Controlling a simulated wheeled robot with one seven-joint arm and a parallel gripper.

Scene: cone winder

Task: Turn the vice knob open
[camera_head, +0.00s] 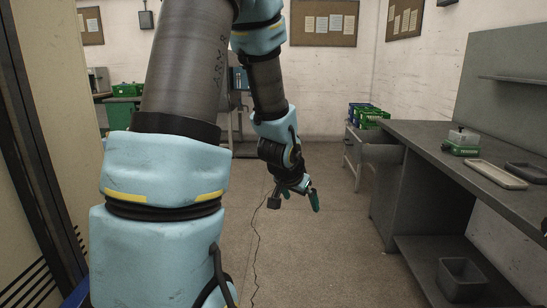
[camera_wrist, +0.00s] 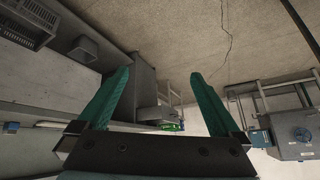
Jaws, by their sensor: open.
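My gripper (camera_head: 299,193) hangs in mid-air over the floor, near the middle of the head view. Its two green fingers are spread apart with nothing between them, as the wrist view also shows (camera_wrist: 160,77). My arm hides part of the back of the room in the head view.
A grey workbench (camera_head: 408,133) runs along the right, with a green-based box (camera_head: 461,143) and a beige tray (camera_head: 496,174) on it. Green and blue crates (camera_head: 367,115) stand farther back. A grey bin (camera_head: 461,279) sits on the lower shelf. The middle floor is clear.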

